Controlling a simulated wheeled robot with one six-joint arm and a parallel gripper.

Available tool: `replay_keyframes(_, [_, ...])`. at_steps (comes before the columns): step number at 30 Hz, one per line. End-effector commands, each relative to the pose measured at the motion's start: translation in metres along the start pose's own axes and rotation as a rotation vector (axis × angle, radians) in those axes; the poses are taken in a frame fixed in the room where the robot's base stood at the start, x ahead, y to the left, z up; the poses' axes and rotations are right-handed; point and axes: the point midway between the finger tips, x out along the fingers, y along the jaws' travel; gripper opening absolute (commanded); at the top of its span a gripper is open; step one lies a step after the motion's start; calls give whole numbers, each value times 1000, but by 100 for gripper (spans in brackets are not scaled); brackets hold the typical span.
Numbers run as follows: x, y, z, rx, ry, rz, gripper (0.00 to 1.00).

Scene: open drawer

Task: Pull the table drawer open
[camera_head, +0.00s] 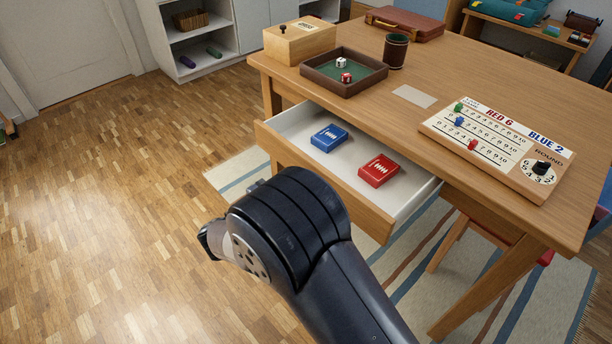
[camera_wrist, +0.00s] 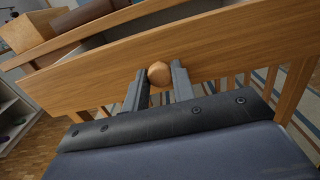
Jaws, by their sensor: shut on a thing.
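The table drawer (camera_head: 372,207) stands pulled out from the wooden table (camera_head: 455,75), with its white inside showing. A blue card box (camera_head: 329,138) and a red card box (camera_head: 379,170) lie in it. In the wrist view the drawer's wooden front (camera_wrist: 225,45) spans the picture, with a round wooden knob (camera_wrist: 159,73) on it. My gripper (camera_wrist: 160,78) has one finger on each side of the knob and is shut on it. In the head view my arm hides the gripper and the knob.
On the tabletop are a dice tray (camera_head: 319,80), a wooden box (camera_head: 299,42), a dark cup (camera_head: 396,50) and a scoreboard (camera_head: 498,140). Parquet floor (camera_head: 120,200) is open to the left. A striped rug (camera_head: 228,178) lies under the table.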

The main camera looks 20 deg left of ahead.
Motion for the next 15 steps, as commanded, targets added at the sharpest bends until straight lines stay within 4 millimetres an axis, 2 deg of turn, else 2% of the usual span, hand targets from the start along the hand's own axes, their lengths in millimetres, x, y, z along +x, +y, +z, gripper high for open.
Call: replay_keyframes(15, [-6,0,-1,0,1,-1,0])
